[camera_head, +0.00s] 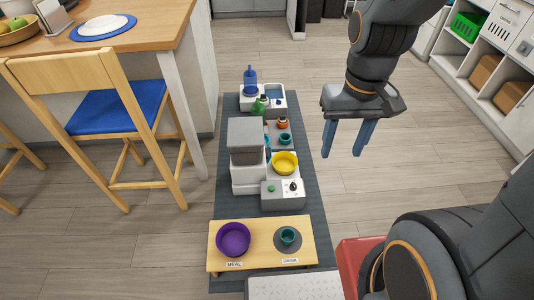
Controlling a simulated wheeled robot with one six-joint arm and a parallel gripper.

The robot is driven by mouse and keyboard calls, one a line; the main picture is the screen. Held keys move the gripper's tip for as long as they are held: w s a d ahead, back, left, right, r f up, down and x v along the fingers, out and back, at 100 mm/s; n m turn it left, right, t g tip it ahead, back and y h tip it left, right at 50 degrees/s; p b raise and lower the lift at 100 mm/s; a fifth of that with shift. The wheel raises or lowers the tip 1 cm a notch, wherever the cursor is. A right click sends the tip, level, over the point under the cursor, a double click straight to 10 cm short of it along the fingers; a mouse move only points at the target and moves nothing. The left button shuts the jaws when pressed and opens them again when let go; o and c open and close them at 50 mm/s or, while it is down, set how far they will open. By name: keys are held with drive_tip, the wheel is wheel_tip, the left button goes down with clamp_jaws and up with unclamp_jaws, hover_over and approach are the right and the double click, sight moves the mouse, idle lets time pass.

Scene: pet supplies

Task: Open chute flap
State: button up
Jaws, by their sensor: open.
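A grey and white feeder-like unit (247,160) stands on a dark mat in the middle of the camera_head view. Its grey upper part looks shut, but I cannot make out which piece is the chute flap. A yellow bowl (284,163) stands at its right side. A small control box (282,194) with a green button and a dark knob is in front of it. My gripper (345,140) is open and empty, with its blue fingers pointing down. It hangs to the right of the unit, apart from it.
Behind the unit are a green bottle (259,106) and a blue bottle (250,78). A chair (100,110) and table are left; shelves are right.

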drive_tip(key=shift+w+f, duration=0.1)
drive_tip(key=shift+w, duration=0.1)
drive_tip(key=c, duration=0.3)
drive_tip(key=w+f+b, duration=0.1)
drive_tip(key=w+b, duration=0.1)
drive_tip(key=shift+w+a+f+n, duration=0.15)
drive_tip(key=shift+w+f+n, duration=0.15)
drive_tip(key=shift+w+f, duration=0.1)
drive_tip(key=c, duration=0.8)
drive_tip(key=w+f+n+y+b, duration=0.1)
drive_tip(key=w+f+n+b, duration=0.1)
drive_tip(key=w+f+b, duration=0.4)
drive_tip(key=w+a+f, duration=0.1)
drive_tip(key=w, duration=0.4)
drive_tip(key=shift+n+g, duration=0.3)
drive_tip(key=shift+n, duration=0.1)
drive_tip(key=w+a+f+n+y+b, duration=0.1)
drive_tip(key=w+f+n+y+b, duration=0.2)
drive_tip(key=w+f+n+b, duration=0.4)
drive_tip(key=w+a+f+n+y+b, duration=0.1)
drive_tip(key=w+f+n+y+b, duration=0.2)
drive_tip(key=w+f+b, duration=1.7)
drive_tip(key=w+f+n, duration=0.2)
drive_tip(key=w+f, duration=0.4)
drive_tip(key=f, duration=0.3)
drive_tip(key=w+f+n, duration=0.2)
drive_tip(key=w+f, duration=0.5)
drive_tip(key=f, duration=0.1)
drive_tip(key=shift+a+f+n+y, duration=0.3)
drive_tip(key=shift+a+f+y, duration=0.1)
